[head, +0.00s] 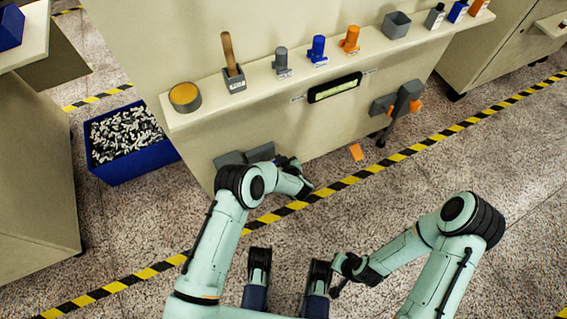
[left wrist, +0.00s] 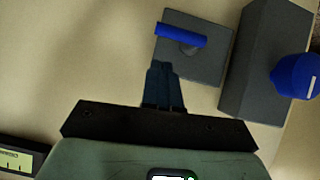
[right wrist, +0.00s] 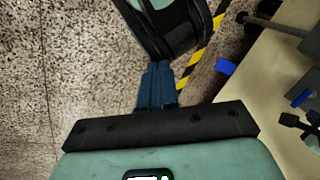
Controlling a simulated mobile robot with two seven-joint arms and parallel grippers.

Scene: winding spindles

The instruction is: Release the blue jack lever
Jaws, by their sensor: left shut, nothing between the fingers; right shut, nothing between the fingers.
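The blue jack lever (left wrist: 181,36) is a short blue bar lying almost level across a grey plate (left wrist: 207,63) on the cream panel, in the left wrist view. My left gripper (left wrist: 162,66) is shut and empty, with its fingertips just below the lever in that picture. I cannot tell whether they touch it. In the head view my left gripper (head: 304,188) is low by the cabinet front, and my arm hides the lever. My right gripper (right wrist: 158,66) is shut and empty over the floor; in the head view it is low in the middle (head: 336,292).
A grey block (left wrist: 262,65) with a blue knob (left wrist: 295,77) stands beside the plate. A shelf (head: 300,77) with several fittings runs above. A grey and orange unit (head: 399,103) is at right, and a blue bin (head: 135,168) at left. Open floor lies in front.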

